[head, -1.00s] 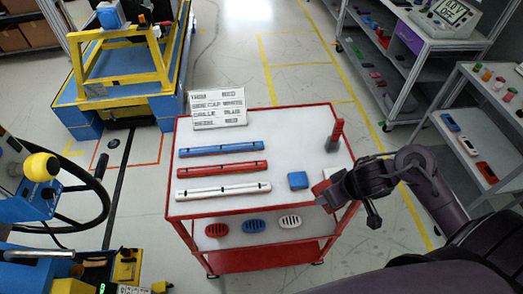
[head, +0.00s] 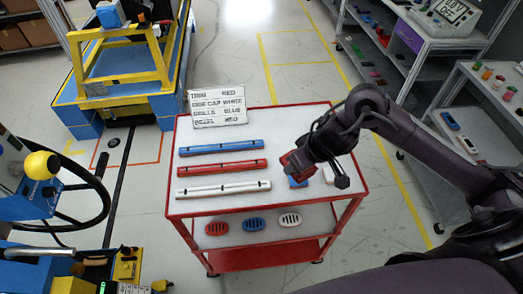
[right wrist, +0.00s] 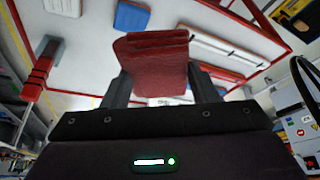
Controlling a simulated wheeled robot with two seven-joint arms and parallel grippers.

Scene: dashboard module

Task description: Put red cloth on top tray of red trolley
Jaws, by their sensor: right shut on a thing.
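The red trolley has a white top tray (head: 285,122) with a red rim. My right gripper (head: 300,166) is over the right half of this tray, shut on the red cloth (head: 291,161). In the right wrist view the cloth (right wrist: 152,62) is a thick, dark red folded piece between the two fingers, with the tray behind it. Whether the cloth touches the tray cannot be told. My left gripper is not in view.
The tray holds blue (head: 222,147), red (head: 222,169) and white (head: 224,188) bars, a blue block (head: 297,182), a white block (head: 329,174) and a sign (head: 217,108). Grilles (head: 254,225) lie below.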

